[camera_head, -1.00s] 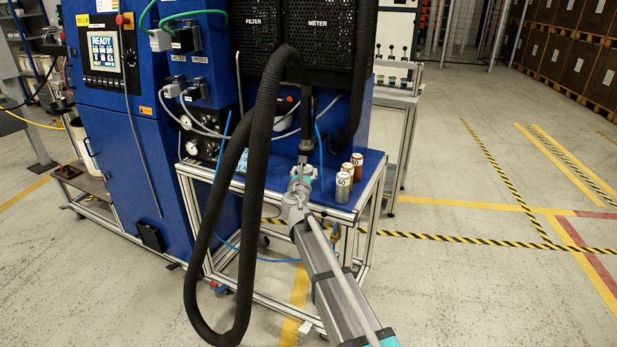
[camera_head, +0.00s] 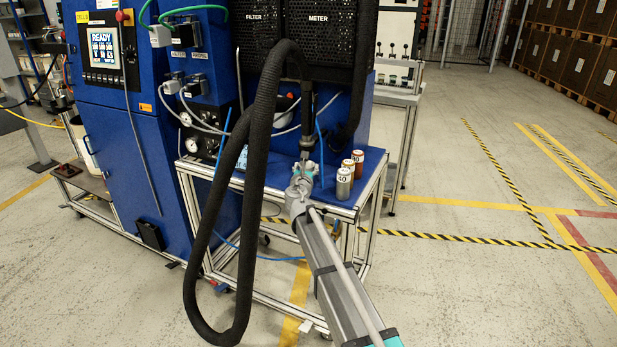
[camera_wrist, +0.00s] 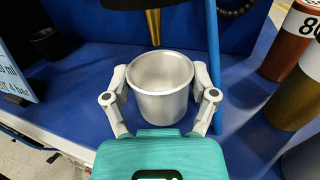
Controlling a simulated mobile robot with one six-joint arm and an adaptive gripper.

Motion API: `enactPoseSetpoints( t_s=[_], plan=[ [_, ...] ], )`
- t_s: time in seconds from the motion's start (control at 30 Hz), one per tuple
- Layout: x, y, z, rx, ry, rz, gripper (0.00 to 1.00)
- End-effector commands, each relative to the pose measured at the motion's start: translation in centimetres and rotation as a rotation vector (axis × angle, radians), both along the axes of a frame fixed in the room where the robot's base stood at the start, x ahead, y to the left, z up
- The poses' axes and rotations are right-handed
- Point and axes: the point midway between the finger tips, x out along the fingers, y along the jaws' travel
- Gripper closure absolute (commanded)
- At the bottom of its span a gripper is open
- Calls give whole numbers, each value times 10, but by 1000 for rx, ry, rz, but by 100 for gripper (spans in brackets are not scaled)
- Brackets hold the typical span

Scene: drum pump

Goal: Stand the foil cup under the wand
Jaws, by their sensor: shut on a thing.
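The foil cup (camera_wrist: 160,100) is a plain silver cup, upright and open at the top in the wrist view. My gripper (camera_wrist: 161,98) is shut on it, with one finger on each side. In the head view my gripper (camera_head: 304,170) is over the blue table, below the wand, and mostly hides the cup. The wand (camera_head: 307,138) hangs from the thick black hose. In the wrist view the brass-coloured wand (camera_wrist: 153,28) comes down over the far part of the cup's mouth. I cannot tell whether its tip is above or inside the mouth, or whether the cup touches the table.
Numbered cans (camera_head: 343,184) stand to the right on the blue table (camera_head: 371,170); a copper can (camera_wrist: 291,42) is on the right in the wrist view. A blue hose (camera_wrist: 212,65) runs close to the right finger. A white sign (camera_wrist: 14,75) stands at left. The black hose (camera_head: 250,180) loops down in front.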

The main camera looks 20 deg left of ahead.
Motion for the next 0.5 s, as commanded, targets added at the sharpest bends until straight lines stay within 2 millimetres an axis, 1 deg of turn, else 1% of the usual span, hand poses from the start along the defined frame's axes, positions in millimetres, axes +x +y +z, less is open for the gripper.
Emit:
enactPoseSetpoints(
  t_s=[0.03,0.2,0.5],
  plan=[
    [0,0,-9,0,0,0,72],
    [0,0,-18,0,0,0,72],
    [0,-1,-19,0,0,-1,72]
  ],
)
